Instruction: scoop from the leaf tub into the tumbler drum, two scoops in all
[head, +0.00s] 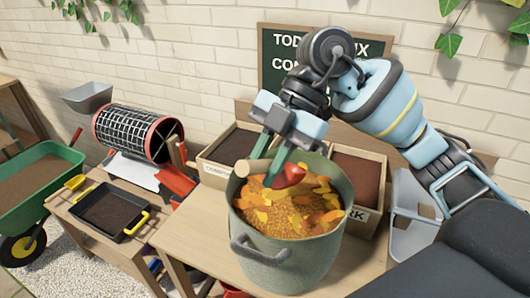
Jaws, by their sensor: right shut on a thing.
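The leaf tub (285,262) is a grey-green bucket with side handles, standing on the wooden table and filled with orange and yellow leaves (295,212). My right gripper (268,158) is over the tub's back left rim, shut on a scoop with a thick pale wooden handle (251,168) and a red part (289,174). The red part is low over the leaves; whether it touches them or carries any, I cannot tell. The tumbler drum (136,131) is a wire-mesh cylinder with red end rings, to the left behind the tub. Its inside is not clear. My left gripper is not in view.
Wooden bins of dark soil (232,146) and reddish-brown material (357,173) stand behind the tub. A black tray (108,212) with yellow handles lies on the left table. A green wheelbarrow (32,185) stands at far left. The table left of the tub is clear.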

